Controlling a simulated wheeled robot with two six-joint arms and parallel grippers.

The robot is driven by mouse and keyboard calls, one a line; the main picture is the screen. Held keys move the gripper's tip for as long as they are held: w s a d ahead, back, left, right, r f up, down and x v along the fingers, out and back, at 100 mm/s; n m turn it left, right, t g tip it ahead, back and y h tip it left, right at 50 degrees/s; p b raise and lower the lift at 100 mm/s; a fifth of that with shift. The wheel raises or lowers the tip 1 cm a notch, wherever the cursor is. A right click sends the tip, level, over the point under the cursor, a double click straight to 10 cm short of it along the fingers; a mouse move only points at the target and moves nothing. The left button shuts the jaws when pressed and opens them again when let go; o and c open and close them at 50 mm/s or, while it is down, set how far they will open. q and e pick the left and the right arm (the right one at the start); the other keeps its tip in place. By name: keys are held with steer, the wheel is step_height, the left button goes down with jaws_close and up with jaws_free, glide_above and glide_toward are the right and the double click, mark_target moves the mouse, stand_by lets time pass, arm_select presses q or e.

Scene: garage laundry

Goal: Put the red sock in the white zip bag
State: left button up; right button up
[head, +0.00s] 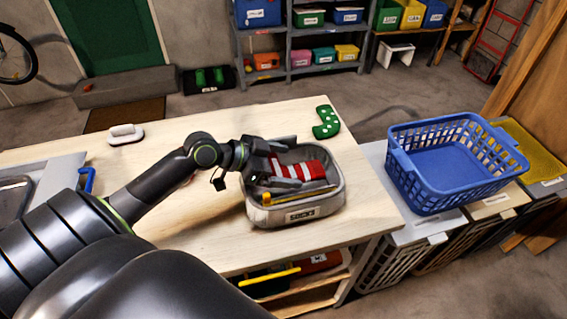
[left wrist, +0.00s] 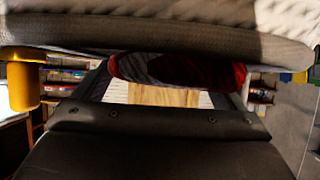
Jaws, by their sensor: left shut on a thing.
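The white zip bag (head: 322,208), greyish-white with a SOCKS label, stands open on the wooden table. The red sock (head: 310,170), with white stripes, is at the bag's opening, within its rim as seen from above. I cannot tell how deep it sits or whether it touches the bag floor. My left gripper (head: 284,166) reaches over the bag's left rim and is shut on the red sock. In the left wrist view the red sock (left wrist: 215,73) shows dimly between the jaws, with the bag's pale fabric (left wrist: 150,32) close across the top. My right gripper is not in view.
A green dotted sock (head: 326,122) lies behind the bag. A white brush-like object (head: 126,134) lies at the table's back left. A blue laundry basket (head: 450,165) stands on bins to the right. The table (head: 190,235) is mostly clear around the bag.

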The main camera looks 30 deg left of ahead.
arm_select(q)
steer(key=o, duration=0.7)
steer(key=shift+c, duration=0.2)
